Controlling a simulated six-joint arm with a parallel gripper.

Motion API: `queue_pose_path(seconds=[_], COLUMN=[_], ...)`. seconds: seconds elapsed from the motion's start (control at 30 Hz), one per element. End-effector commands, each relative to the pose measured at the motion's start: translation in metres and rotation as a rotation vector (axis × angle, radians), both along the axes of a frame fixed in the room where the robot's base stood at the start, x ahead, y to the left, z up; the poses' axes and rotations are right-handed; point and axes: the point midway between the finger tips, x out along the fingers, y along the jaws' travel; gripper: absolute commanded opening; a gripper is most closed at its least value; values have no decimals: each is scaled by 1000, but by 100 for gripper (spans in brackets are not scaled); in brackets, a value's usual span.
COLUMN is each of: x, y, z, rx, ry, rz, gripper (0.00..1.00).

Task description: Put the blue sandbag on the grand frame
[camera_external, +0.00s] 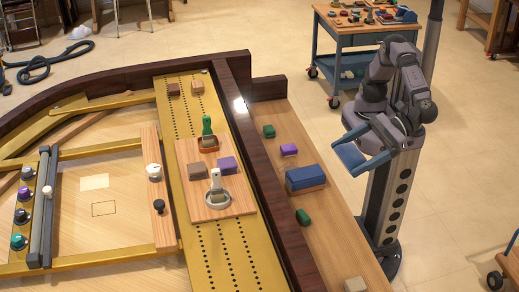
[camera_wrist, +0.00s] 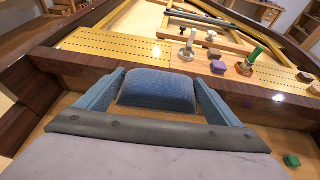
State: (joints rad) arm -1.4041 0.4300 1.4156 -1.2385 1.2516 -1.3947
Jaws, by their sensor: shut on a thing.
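The blue sandbag (camera_wrist: 157,88) lies between my fingertips in the wrist view. My gripper (camera_wrist: 158,92) is shut on its two ends. In the external view the sandbag (camera_external: 349,157) is at the tips of my blue fingers, over or just right of the wooden ledge; its exact height is unclear. The grand frame, a gold plate with rows of holes (camera_external: 240,255), lies to the left beyond a dark wooden rim. It also shows ahead in the wrist view (camera_wrist: 110,43). The sandbag is apart from it.
A large blue block (camera_external: 306,177) sits on the ledge, with a purple block (camera_external: 289,150) and green blocks (camera_external: 268,131) nearby. The dark rim (camera_external: 258,150) stands between ledge and frame. A wooden board (camera_external: 190,152) on the frame bears tools and small blocks. The frame's near part is bare.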

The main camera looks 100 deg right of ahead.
Motion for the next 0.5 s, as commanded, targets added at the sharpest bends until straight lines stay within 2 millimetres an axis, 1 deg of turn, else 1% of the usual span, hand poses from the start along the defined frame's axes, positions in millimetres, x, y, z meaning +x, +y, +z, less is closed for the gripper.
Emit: queue_pose_path(seconds=[0.03, 0.17, 0.27, 0.37, 0.4, 0.47, 0.5], x=[13, 44, 74, 111, 128, 153, 170], y=[-3, -11, -20, -36, -44, -57, -68], z=[1, 2, 2, 3, 3, 4, 4], rx=[1, 6, 8, 11, 12, 14, 13], ry=[-3, -5, -5, -8, -8, -9, -11], rz=[-7, -12, -17, -25, -27, -30, -33], gripper=[53, 53, 53, 53, 53, 53, 53])
